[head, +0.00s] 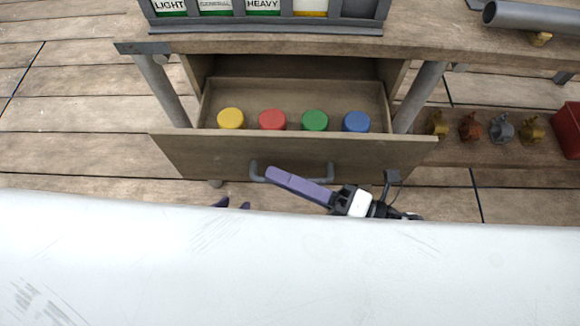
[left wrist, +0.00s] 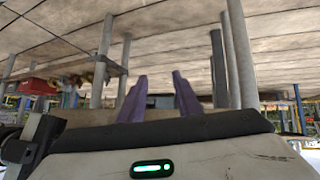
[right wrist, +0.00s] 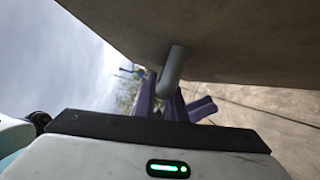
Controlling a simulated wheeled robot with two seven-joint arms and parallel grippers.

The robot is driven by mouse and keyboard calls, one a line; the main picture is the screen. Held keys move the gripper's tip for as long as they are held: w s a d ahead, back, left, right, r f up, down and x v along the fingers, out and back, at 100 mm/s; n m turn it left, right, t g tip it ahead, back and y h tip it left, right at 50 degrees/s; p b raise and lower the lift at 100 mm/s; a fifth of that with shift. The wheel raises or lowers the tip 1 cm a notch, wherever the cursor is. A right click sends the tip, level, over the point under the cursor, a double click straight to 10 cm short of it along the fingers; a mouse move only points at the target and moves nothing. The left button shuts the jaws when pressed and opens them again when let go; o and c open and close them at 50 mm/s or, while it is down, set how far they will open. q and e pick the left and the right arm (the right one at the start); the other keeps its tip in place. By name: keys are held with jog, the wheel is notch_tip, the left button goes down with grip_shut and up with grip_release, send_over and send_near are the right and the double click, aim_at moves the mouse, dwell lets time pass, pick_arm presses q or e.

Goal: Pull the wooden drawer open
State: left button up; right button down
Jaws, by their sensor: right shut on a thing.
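The wooden drawer (head: 290,152) stands pulled out from under the bench, its inside showing in the head view. Its grey bar handle (head: 318,180) is on the front panel. My right gripper (head: 280,178) is shut on the handle; the right wrist view shows the grey handle (right wrist: 171,72) between the purple fingers (right wrist: 163,103). My left gripper (head: 232,204) is below the drawer front, mostly hidden by the white surface in front. In the left wrist view its purple fingers (left wrist: 158,98) are apart with nothing between them.
Yellow (head: 231,118), red (head: 272,119), green (head: 315,120) and blue (head: 356,121) round lids sit in the drawer. A labelled rack (head: 265,28) and a grey pipe (head: 530,17) lie on the bench. Several small fittings (head: 501,128) and a red box (head: 568,130) are at right.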

jog(key=c, duration=1.8)
grip_release()
jog(key=shift+d, duration=0.1)
jog(key=v, duration=1)
jog(key=shift+f, duration=0.1)
